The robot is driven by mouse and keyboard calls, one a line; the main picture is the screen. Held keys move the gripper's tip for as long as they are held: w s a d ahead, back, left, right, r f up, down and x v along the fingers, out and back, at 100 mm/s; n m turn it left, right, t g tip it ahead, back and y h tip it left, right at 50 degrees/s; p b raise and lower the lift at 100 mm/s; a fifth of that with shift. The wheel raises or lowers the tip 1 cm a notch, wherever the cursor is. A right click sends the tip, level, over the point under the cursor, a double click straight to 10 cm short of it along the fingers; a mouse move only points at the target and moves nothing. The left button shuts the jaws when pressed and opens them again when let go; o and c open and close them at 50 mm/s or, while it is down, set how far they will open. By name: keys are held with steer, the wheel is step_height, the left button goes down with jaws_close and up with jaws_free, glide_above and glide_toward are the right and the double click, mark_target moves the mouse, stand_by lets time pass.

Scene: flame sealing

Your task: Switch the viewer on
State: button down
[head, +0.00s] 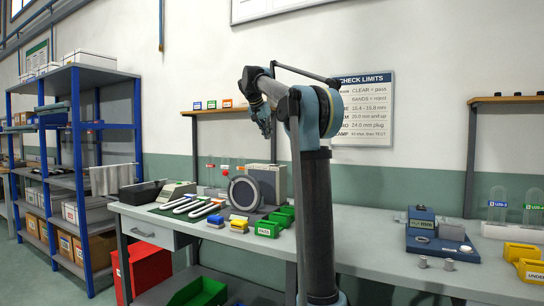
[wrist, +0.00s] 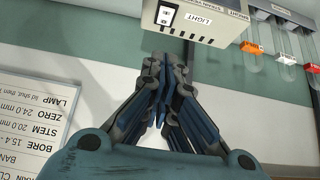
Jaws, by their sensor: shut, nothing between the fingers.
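The viewer (head: 244,192) stands on the bench in the head view, with a dark round ring in front of a grey box. In the wrist view the viewer's box (wrist: 215,32) shows at the top, upside down, with a LIGHT label. Beside the label is a small black-and-white switch (wrist: 166,14); I cannot tell its position. My gripper (wrist: 164,60) is shut and empty, its tips just below the box's edge in the picture and seemingly apart from it. In the head view my gripper (head: 266,130) hangs above the viewer, pointing down.
Glass tubes with coloured tags (wrist: 250,47) stand beside the box in the wrist view. A blue device (head: 424,232) stands farther right. A limits sign (head: 366,105) hangs behind my arm.

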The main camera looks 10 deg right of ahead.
steer(key=x, duration=1)
steer(key=shift+f, duration=0.1)
steer(key=shift+s+a+f, duration=0.1)
steer(key=shift+s+f, duration=0.05)
steer(key=shift+f, duration=0.4)
steer(key=shift+s+a+f, duration=0.1)
steer(key=shift+f, duration=1.25)
